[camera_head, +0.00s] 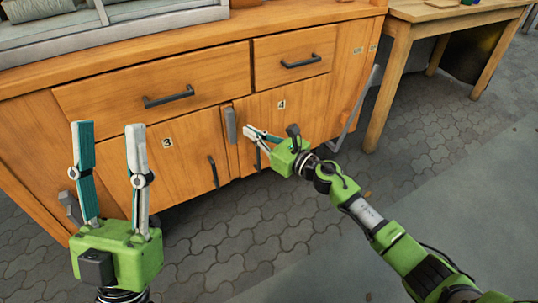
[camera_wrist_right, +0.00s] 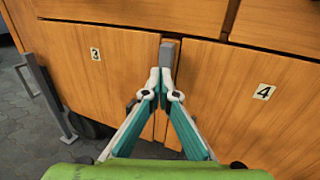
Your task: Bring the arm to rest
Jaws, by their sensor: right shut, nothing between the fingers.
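My left gripper (camera_head: 109,128) stands upright at the lower left of the head view. Its two fingers are spread apart with nothing between them. My right gripper (camera_head: 248,131) reaches in from the right, in front of the cabinet's lower doors. In the right wrist view my right gripper (camera_wrist_right: 161,73) has its fingertips together and empty, close to a grey block (camera_wrist_right: 169,53) at the gap between doors 3 and 4. I cannot tell whether they touch it.
The wooden cabinet (camera_head: 214,58) has drawers and numbered doors with dark handles. Door 3 (camera_head: 180,160) and door 4 (camera_head: 300,112) look closed. A wooden table (camera_head: 412,35) stands at the right. The paved floor (camera_head: 420,120) between is open.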

